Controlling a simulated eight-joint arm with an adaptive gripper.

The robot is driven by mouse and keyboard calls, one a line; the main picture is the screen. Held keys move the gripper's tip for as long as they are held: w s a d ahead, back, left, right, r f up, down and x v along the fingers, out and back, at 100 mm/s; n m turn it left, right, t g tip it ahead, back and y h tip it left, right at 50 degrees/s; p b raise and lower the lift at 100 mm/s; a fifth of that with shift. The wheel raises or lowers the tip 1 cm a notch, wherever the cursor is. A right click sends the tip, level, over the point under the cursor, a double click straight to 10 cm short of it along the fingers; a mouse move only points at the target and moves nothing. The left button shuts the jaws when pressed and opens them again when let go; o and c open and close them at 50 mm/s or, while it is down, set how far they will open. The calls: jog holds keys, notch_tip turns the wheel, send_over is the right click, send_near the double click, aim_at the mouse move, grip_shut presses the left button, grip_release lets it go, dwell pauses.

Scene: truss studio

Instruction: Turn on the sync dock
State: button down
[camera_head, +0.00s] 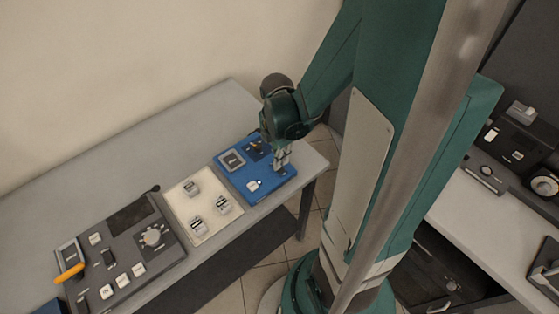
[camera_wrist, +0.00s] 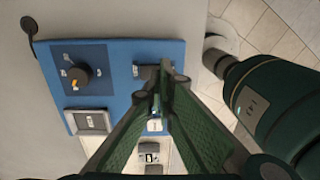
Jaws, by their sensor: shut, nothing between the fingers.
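A blue panel (camera_head: 240,187) lies near the right end of the grey table; I cannot read a label that marks it as the sync dock. In the wrist view the blue panel (camera_wrist: 115,52) carries a dark knob (camera_wrist: 72,76) with an orange mark, a grey-framed rectangular part (camera_wrist: 90,121), a dark part (camera_wrist: 147,73) and a white button-like part (camera_wrist: 155,125). My gripper (camera_head: 281,167) is shut and empty over the panel's right side. In the wrist view my gripper (camera_wrist: 166,82) partly hides the dark part; I cannot tell whether they touch.
A cream panel (camera_head: 206,229) with several small switches lies left of the blue one. Further left is a dark console (camera_head: 133,262) with a dial, buttons and an orange handle. Another bench (camera_head: 490,220) with devices stands at right. Bare table (camera_head: 110,165) lies behind the panels.

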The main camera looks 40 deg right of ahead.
aim_at(282, 172)
notch_tip(282, 172, up, 3)
jog(key=shift+s+f+p, duration=0.1)
jog(key=shift+s+p, duration=0.05)
jog(key=shift+p, duration=0.6)
notch_tip(282, 172, up, 9)
jog(key=s+p, duration=0.1)
jog(key=shift+r, duration=0.2)
dwell(0.5)
jog(key=w+a+r+m+t+b, duration=0.1)
jog(key=a+r+m+t+b, duration=0.2)
jog(key=a+m, duration=0.5)
jog(key=a+r+m+t+b, duration=0.3)
jog(key=a+r+m+t, duration=0.1)
jog(key=a+m, duration=0.4)
jog(key=shift+w+a+r+m+t, duration=0.25)
jog(key=shift+w+r+m+t, duration=0.15)
jog(key=shift+r+m, duration=0.45)
jog(key=shift+f, duration=0.15)
dwell(2.8)
